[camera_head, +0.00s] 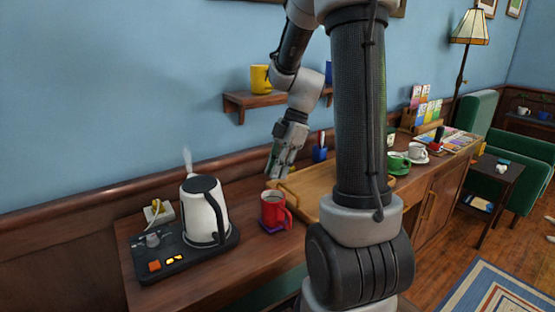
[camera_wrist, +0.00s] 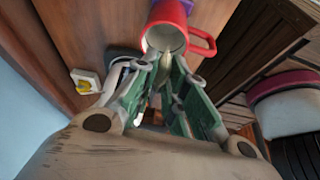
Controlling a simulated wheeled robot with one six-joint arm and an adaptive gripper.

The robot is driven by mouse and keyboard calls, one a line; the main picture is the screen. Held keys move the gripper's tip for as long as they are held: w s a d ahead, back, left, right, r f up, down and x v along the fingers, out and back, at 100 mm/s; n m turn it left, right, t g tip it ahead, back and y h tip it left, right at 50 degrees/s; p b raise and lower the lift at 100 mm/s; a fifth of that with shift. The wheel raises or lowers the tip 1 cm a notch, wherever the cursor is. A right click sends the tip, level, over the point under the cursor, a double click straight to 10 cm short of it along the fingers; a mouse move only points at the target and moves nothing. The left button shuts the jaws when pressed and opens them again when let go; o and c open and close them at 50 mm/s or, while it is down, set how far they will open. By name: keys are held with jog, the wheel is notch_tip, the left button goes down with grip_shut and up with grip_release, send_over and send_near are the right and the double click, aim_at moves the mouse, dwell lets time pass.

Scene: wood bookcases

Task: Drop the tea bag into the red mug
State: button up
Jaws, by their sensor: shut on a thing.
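The red mug (camera_head: 268,211) stands upright on a purple coaster (camera_head: 268,228) on the wooden counter, to the right of the kettle. It also shows at the top of the wrist view (camera_wrist: 181,12), with its handle to the right and its opening facing me. My gripper (camera_head: 275,174) is above the mug in the head view, pointing down. In the wrist view its green-padded fingers (camera_wrist: 164,70) are shut on a small pale olive thing, which looks like the tea bag (camera_wrist: 163,67). The tea bag overlaps the mug's opening in that view. I cannot make it out in the head view.
A white kettle (camera_head: 202,212) stands on a dark base (camera_head: 168,262) left of the mug, with steam above it. A wooden tray (camera_head: 311,194) lies to the right. A green cup (camera_head: 397,162) stands farther right.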

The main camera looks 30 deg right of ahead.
jog(key=shift+f, duration=0.4)
jog(key=o, duration=0.8)
jog(key=v, duration=1.2)
